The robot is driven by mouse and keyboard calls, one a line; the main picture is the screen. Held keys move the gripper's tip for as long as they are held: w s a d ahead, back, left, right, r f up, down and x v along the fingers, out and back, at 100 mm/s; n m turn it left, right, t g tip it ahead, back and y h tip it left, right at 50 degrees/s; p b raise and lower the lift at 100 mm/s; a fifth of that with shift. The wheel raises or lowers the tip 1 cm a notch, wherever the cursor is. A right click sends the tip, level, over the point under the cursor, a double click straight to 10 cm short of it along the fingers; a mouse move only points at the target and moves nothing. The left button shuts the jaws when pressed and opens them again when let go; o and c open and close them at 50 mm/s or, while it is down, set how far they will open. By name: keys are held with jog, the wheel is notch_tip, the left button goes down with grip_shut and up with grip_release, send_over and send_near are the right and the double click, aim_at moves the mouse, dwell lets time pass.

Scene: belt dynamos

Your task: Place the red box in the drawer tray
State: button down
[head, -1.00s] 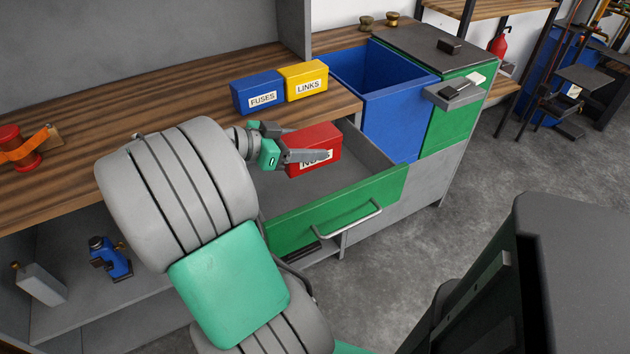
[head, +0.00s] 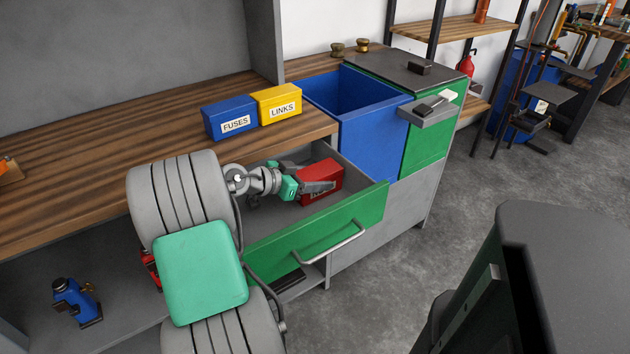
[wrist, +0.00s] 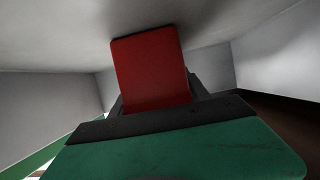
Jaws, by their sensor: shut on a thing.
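The red box (head: 322,180) is inside the open drawer tray, near its back right in the head view. My gripper (head: 318,187) is shut on it, with one finger across its labelled face. The drawer tray has a green front (head: 320,222) with a metal handle and grey inner walls. In the wrist view the red box (wrist: 152,70) stands out between the dark fingers, with grey tray surfaces (wrist: 215,75) around it. I cannot tell whether the box touches the tray floor.
A blue FUSES box (head: 231,118) and a yellow LINKS box (head: 279,104) stand on the wooden worktop (head: 120,165) above the drawer. A blue open bin (head: 374,130) is right of the drawer. A green cabinet (head: 428,140) stands beyond it.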

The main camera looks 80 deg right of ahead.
jog(key=shift+r, duration=0.2)
jog(key=shift+f, duration=0.2)
jog(key=c, duration=0.5)
grip_release()
jog(key=shift+r, duration=0.15)
jog(key=shift+w+a+r, duration=0.15)
jog(key=shift+w+a, duration=0.05)
jog(key=shift+w, duration=0.1)
jog(key=p+v, duration=0.1)
jog(key=v, duration=0.5)
jog(key=shift+w+a+r, duration=0.15)
jog(key=shift+a, duration=0.2)
